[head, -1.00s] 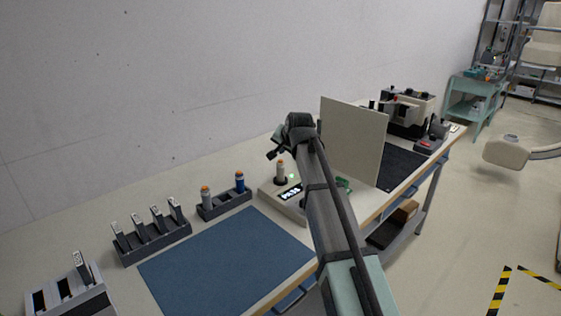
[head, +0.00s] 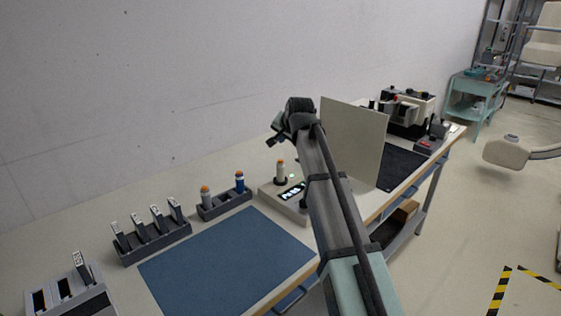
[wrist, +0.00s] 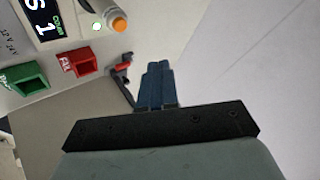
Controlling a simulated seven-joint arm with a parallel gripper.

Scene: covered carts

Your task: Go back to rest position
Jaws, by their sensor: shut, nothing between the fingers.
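My gripper (head: 273,140) is raised above the back of the bench, near the wall and left of the upright beige panel. In the wrist view its blue-grey fingers (wrist: 157,72) are together, with nothing visible between them. Below it in the head view is a tester box (head: 268,192) with a lit display. An orange-capped cylinder (head: 280,173) stands upright on that box. My arm hides part of the box's right side.
The wrist view shows a green bin (wrist: 24,78) and a red bin (wrist: 77,63). An upright beige panel (head: 357,140) stands close to the right of my arm. A two-cylinder rack (head: 225,203), a rack of several labelled pieces (head: 155,247) and a blue mat (head: 225,262) lie left.

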